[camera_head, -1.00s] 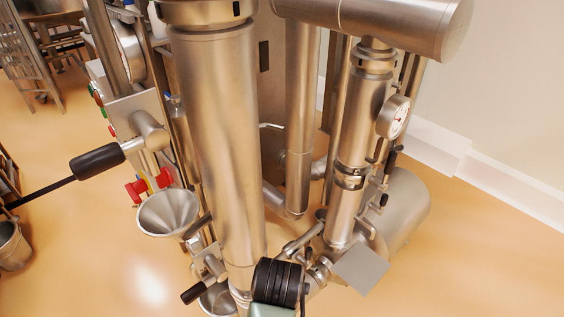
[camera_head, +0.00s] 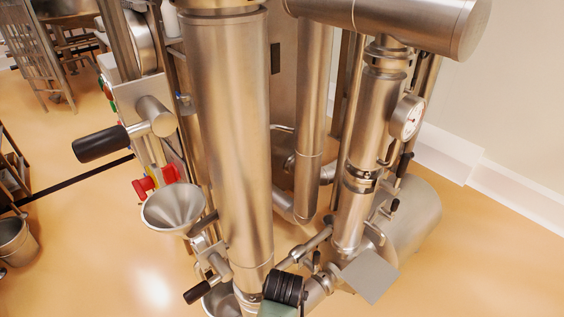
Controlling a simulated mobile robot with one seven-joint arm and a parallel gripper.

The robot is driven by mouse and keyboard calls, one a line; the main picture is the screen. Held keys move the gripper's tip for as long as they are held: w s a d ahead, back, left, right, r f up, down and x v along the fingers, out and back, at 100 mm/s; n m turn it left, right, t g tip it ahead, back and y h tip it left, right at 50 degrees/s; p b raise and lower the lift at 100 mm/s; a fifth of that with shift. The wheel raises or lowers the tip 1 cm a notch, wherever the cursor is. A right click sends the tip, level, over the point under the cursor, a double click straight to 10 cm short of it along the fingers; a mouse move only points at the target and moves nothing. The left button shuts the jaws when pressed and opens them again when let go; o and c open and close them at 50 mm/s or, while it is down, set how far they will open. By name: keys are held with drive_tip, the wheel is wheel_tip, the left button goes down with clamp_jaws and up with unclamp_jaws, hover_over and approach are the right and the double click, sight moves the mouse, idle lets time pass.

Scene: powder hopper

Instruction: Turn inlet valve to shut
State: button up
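Several parts could be the inlet valve, and no readable label tells which. A large lever with a black grip (camera_head: 100,143) points left from a steel boss at the left panel. A red handle (camera_head: 156,182) sits below it, just above a steel funnel (camera_head: 173,208). A smaller lever with a black grip (camera_head: 197,291) points down-left near the foot of the tall steel column. A black ribbed part with a grey-green end (camera_head: 285,288) shows at the bottom edge; it may belong to my arm. I see no gripper fingers, and nothing visibly touches any handle.
The tall steel column (camera_head: 230,140) fills the middle. Thinner pipes, a pressure gauge (camera_head: 408,117) and a horizontal steel tank (camera_head: 415,225) crowd the right. A metal bucket (camera_head: 15,240) stands at the far left. The orange floor (camera_head: 110,260) is clear left of the machine.

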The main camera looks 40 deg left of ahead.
clamp_jaws()
idle(1.4)
